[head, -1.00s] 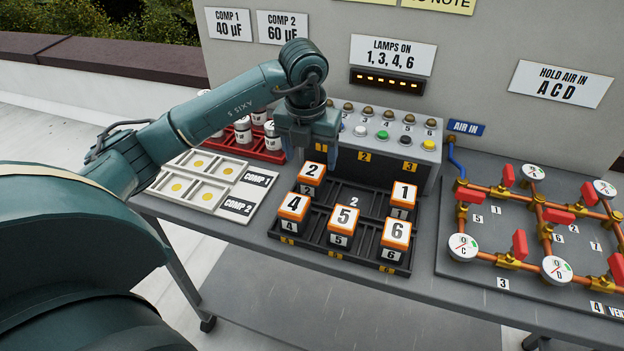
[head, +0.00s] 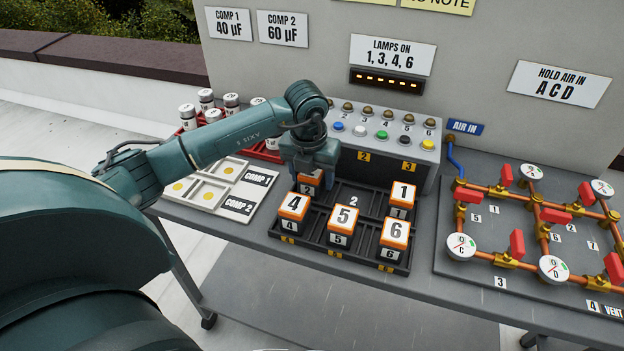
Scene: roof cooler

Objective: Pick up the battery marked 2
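The battery marked 2 (head: 310,182) is an orange-topped block at the back left of the black battery tray (head: 349,193). My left gripper (head: 313,176) points down over it, with its fingers on either side. It looks open, but I cannot tell whether the fingers touch the battery. The gripper hides most of the battery's top and its number. My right gripper is not in view.
Batteries 4 (head: 293,207), 5 (head: 342,222), 6 (head: 394,235) and 1 (head: 402,197) stand in the same tray. The button panel (head: 390,150) is close behind. A white capacitor board (head: 205,187) lies to the left, and copper piping (head: 500,190) to the right.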

